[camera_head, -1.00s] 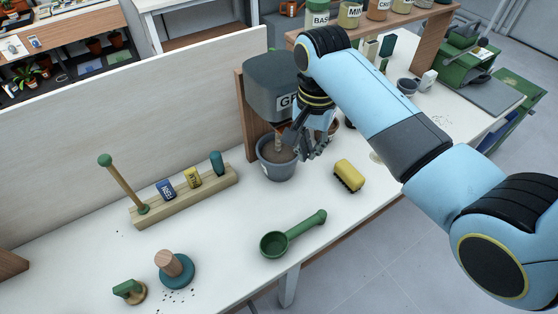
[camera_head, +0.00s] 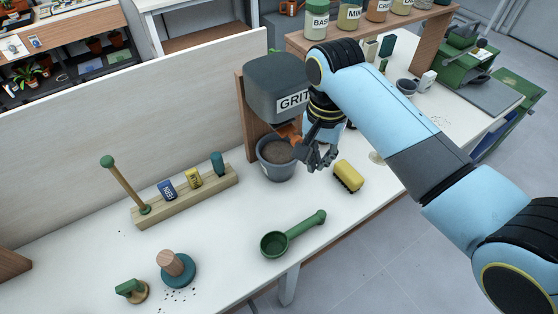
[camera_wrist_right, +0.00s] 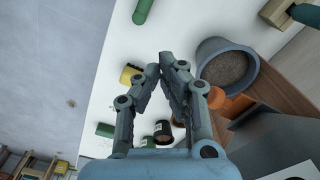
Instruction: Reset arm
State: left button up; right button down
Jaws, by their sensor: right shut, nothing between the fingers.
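My right gripper (camera_head: 318,160) is shut and empty, just right of the grey pot (camera_head: 277,172) filled with dark soil. In the right wrist view my right gripper's fingertips (camera_wrist_right: 168,62) meet with nothing between them, and the pot (camera_wrist_right: 222,48) is to their right. A dark grey dispenser labelled GRIT (camera_head: 272,85) with an orange part below it (camera_head: 291,138) stands behind the pot. My left gripper is not in view.
A yellow brush (camera_head: 348,174) lies right of the pot. A green scoop (camera_head: 290,238) lies in front. A wooden rack (camera_head: 187,197) stands at left. A shelf with jars (camera_head: 318,27) is at the back.

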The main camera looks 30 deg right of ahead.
jog(key=shift+s, duration=0.1)
dwell(0.4)
jog(key=s+r+n+t+h, duration=0.1)
jog(key=s+r+n+t, duration=0.1)
jog(key=s+r+n, duration=0.5)
jog(key=s+r+n+t, duration=0.2)
jog(key=s+r+n, duration=0.25)
jog(key=s, duration=0.45)
jog(key=s+d+f+g+b, duration=0.15)
jog(key=f+b, duration=0.55)
jog(key=f, duration=1.4)
jog(key=s+d+f+b, duration=0.15)
jog(key=f+b, duration=0.55)
jog(key=f, duration=1.5)
jog(key=s+f+b, duration=0.5)
jog(key=s+f, duration=0.3)
jog(key=f, duration=0.4)
jog(key=s+d+f+g+b, duration=0.1)
jog(key=s+f+b, duration=0.4)
jog(key=s+f, duration=0.4)
notch_tip(320, 180, down, 3)
jog(key=shift+s+d, duration=0.15)
jog(key=shift+s, duration=0.15)
